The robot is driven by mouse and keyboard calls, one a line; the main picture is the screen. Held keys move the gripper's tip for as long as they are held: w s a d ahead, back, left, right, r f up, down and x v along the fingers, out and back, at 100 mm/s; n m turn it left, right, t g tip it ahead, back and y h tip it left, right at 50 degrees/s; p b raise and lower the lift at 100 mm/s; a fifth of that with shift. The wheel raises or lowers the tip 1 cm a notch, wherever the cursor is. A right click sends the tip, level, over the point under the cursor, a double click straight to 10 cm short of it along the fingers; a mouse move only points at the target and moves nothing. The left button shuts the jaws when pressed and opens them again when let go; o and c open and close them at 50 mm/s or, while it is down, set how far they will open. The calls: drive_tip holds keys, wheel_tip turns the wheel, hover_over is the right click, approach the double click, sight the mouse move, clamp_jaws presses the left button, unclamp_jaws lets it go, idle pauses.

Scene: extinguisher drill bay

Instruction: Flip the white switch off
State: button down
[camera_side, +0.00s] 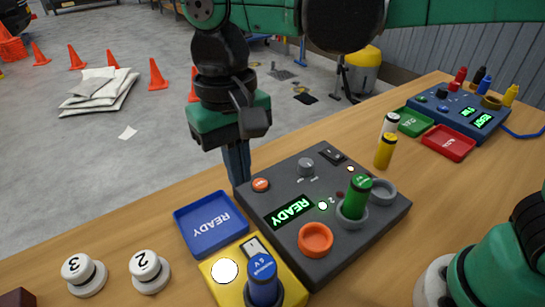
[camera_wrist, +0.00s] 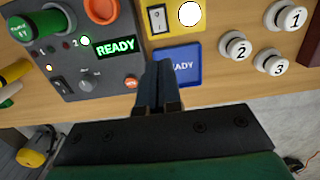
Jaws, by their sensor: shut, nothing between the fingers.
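The white rocker switch (camera_side: 257,248) is on the yellow box (camera_side: 205,268) at the front of the bench. It also shows in the wrist view (camera_wrist: 158,18), with its marks visible. A round white lamp (camera_side: 224,271) beside it glows. My gripper (camera_side: 238,183) is shut and empty, pointing down behind the near-left corner of the dark grey panel. In the wrist view my gripper's fingertips (camera_wrist: 158,65) are by the blue READY tray (camera_wrist: 178,66), apart from the switch. Their exact height above the bench is unclear.
The grey panel (camera_side: 280,258) carries a lit READY display, a knob, a black rocker, an orange ring and an upright green cylinder (camera_side: 356,197). A blue cylinder (camera_side: 263,280) stands on the yellow box near the switch. White numbered knobs (camera_side: 150,270) stand left. A second blue panel (camera_side: 455,115) is farther back.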

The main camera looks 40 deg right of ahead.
sight(258, 242)
drive_tip(key=shift+w+r, duration=0.1)
drive_tip(key=shift+r, duration=0.75)
drive_tip(key=shift+s+r+g, duration=0.1)
drive_tip(key=shift+s+g, duration=0.2)
drive_tip(key=shift+s, duration=0.5)
drive_tip(key=f, duration=0.4)
drive_tip(key=s+f, duration=0.1)
drive_tip(key=f, duration=0.9)
drive_tip(key=shift+s, duration=0.35)
